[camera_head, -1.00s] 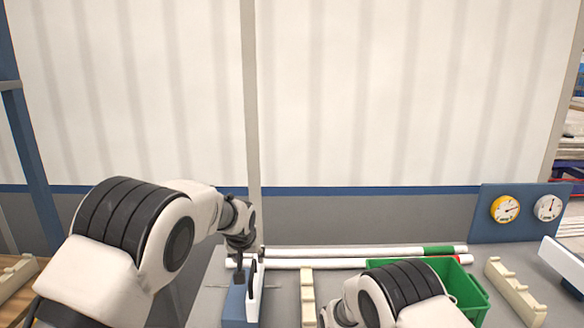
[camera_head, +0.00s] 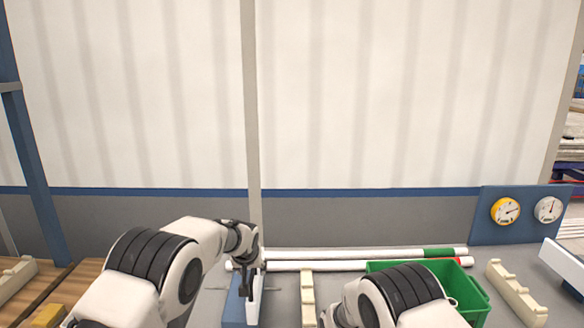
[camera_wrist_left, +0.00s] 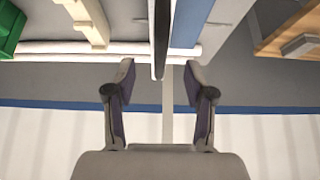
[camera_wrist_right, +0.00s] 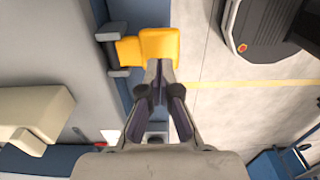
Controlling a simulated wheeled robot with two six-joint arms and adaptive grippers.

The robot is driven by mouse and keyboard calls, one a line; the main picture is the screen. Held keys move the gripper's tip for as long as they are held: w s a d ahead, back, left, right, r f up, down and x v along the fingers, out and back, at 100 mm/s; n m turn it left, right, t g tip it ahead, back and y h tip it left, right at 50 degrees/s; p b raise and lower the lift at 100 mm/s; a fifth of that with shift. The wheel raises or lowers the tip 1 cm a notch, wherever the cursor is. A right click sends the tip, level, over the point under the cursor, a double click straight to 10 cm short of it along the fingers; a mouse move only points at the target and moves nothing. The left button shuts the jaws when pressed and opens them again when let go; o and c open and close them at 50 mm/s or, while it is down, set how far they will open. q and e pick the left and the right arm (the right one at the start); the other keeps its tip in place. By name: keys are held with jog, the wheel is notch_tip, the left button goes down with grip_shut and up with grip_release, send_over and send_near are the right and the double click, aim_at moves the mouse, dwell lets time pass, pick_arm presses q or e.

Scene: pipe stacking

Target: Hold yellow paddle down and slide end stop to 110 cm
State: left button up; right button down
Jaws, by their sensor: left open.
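The end stop looks to be the white upright plate (camera_head: 253,303) on the blue rail (camera_head: 234,308). In the left wrist view the plate, seen edge-on (camera_wrist_left: 160,40), lies in line with the gap between my left fingers. My left gripper (camera_head: 250,280) is open over the plate; its fingers (camera_wrist_left: 158,75) stand apart, and I cannot tell whether they touch it. The yellow paddle (camera_wrist_right: 158,46) shows in the right wrist view. My right gripper (camera_wrist_right: 159,72) has its fingertips together against or just in front of the paddle; contact is unclear. It is hidden in the head view.
White pipes (camera_head: 340,254), one with a green band, lie along the back. A green bin (camera_head: 470,285) stands right of centre, with cream notched racks (camera_head: 308,298) beside it. Two gauges (camera_head: 527,211) sit on a blue panel. A yellow block (camera_head: 48,316) lies on wood at lower left.

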aim_at(252, 273)
jog(key=shift+f, duration=2.6)
jog(key=shift+s+f, duration=0.1)
jog(key=shift+f, duration=0.05)
pick_arm(q)
jog(key=shift+x, duration=2.05)
jog(key=shift+c, duration=0.3)
grip_shut()
